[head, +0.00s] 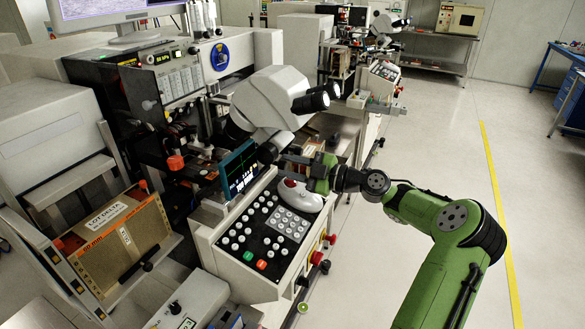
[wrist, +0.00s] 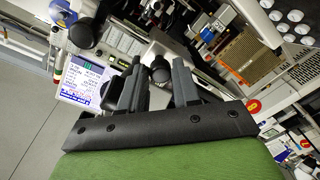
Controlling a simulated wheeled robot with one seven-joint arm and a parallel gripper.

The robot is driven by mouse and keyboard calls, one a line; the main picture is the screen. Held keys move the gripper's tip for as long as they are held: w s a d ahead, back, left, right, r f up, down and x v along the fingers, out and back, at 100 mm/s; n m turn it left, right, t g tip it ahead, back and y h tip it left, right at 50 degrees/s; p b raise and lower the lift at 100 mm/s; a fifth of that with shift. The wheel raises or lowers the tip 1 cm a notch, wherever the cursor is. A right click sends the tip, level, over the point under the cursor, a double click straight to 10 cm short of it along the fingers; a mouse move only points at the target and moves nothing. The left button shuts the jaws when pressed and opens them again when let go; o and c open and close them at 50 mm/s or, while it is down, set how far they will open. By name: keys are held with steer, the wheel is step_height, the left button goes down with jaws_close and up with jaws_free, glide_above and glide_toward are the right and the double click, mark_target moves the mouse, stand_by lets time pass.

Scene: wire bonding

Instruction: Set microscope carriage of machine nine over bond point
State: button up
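The microscope (head: 272,98) of the near machine has a pale grey body and black eyepieces (head: 311,103) pointing right. It hangs over the front of the machine, above the small screen (head: 240,168). My gripper (head: 282,160) is just below the microscope, beside a dark round knob (head: 267,153). In the wrist view my gripper's two fingers (wrist: 158,88) stand apart, with a black knob (wrist: 160,69) showing in the gap. I cannot tell whether the fingers touch it. The screen (wrist: 84,80) also shows there at left. The bond point is hidden.
Below my gripper is a control panel (head: 268,232) with white buttons and a pale mouse-like handpiece (head: 300,196). A brown labelled magazine (head: 125,245) stands at left. A second machine (head: 375,78) stands behind. The floor (head: 440,120) at right is clear, with a yellow line.

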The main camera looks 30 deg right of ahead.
steer(key=shift+o, duration=0.2)
steer(key=p+v, duration=0.1)
steer(key=v, duration=1.5)
steer(key=shift+w, duration=0.1)
